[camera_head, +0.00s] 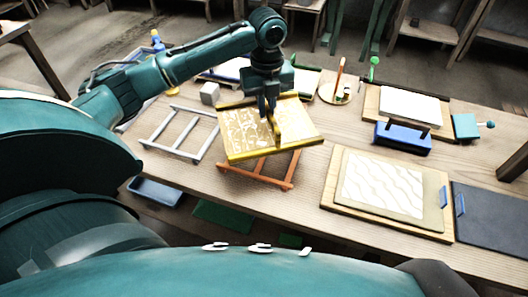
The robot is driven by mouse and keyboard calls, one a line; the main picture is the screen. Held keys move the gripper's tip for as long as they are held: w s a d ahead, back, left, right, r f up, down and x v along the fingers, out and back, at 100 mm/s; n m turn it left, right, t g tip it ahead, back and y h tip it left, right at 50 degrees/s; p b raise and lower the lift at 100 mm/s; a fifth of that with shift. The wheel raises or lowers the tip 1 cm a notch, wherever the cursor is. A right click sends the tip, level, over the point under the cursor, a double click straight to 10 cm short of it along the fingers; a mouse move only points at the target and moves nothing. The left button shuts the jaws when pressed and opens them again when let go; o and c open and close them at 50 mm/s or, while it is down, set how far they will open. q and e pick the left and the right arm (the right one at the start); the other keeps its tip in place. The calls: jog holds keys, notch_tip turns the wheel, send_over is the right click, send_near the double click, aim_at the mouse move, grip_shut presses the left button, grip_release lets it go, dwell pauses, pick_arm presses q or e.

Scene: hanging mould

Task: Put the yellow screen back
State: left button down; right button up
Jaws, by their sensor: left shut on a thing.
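The yellow screen (240,133) is a flat panel with a pale pattern and a yellow front edge. It is slightly tilted and appears to be above the table, over an orange wooden rack (286,176). My left gripper (270,117) comes down from above and is shut on the screen at a yellow part near its middle. The screen hides most of the orange rack, and I cannot tell whether they touch. My right gripper is not in view.
An empty grey rack (187,133) lies left of the screen, with a grey block (210,93) behind it. A board with a wavy-patterned sheet (383,186) lies to the right. A blue block-like tool (403,139) stands behind it. A dark panel (492,222) lies far right.

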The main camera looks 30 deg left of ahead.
aim_at(264, 135)
pick_arm(q)
jog(key=shift+w+a+f+m, duration=0.25)
jog(key=shift+a+m, duration=0.25)
jog(key=shift+m, duration=0.5)
jog(key=shift+f, duration=0.3)
jog(key=shift+m, duration=0.3)
notch_tip(264, 135, down, 9)
jog(key=shift+f, duration=0.2)
jog(key=shift+f, duration=0.3)
jog(key=c, duration=1.5)
grip_release()
jog(key=shift+a, duration=0.1)
jog(key=shift+r, duration=0.1)
notch_tip(264, 135, up, 12)
jog(key=shift+r, duration=0.25)
